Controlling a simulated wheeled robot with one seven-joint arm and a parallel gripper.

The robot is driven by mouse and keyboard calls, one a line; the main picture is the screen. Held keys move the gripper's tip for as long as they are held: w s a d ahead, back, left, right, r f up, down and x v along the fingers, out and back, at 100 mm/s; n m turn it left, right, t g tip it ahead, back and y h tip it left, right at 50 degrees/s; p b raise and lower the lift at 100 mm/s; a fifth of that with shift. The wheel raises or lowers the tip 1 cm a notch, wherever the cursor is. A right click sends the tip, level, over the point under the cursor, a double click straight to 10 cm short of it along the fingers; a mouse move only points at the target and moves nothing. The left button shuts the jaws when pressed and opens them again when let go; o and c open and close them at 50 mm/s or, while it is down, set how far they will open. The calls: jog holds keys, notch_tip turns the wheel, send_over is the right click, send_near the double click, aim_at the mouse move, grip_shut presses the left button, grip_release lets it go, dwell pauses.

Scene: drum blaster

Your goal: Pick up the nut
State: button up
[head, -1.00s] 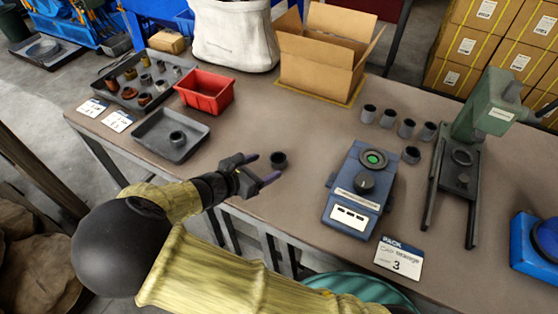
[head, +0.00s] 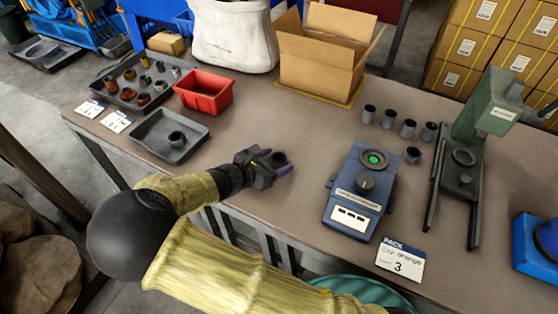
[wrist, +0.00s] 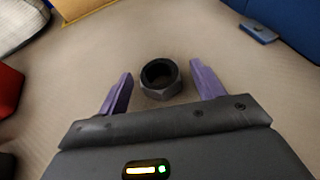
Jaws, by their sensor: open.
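The nut (wrist: 161,90) is a dark grey hexagonal ring with a wide hole, lying flat on the tabletop. In the head view the nut (head: 278,158) is on the table left of the blue device, right at my gripper (head: 277,164). My gripper is open. In the wrist view its two purple fingers (wrist: 162,95) stand on either side of the nut with a gap on each side. The nut lies between the fingertips, not gripped.
A red bin (head: 205,94), a shallow tray with a dark ring (head: 203,132) and a tray of small parts (head: 111,84) are at left. A blue device (head: 348,213) stands at right, with several grey cylinders (head: 387,119) and a green press (head: 490,105) beyond. The table around the nut is clear.

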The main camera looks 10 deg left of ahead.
jog(key=shift+c, duration=0.2)
jog(key=c, duration=1.2)
jog(key=shift+o, duration=0.2)
notch_tip(320, 180, up, 10)
jog(key=p, duration=0.2)
jog(key=shift+d, duration=0.1)
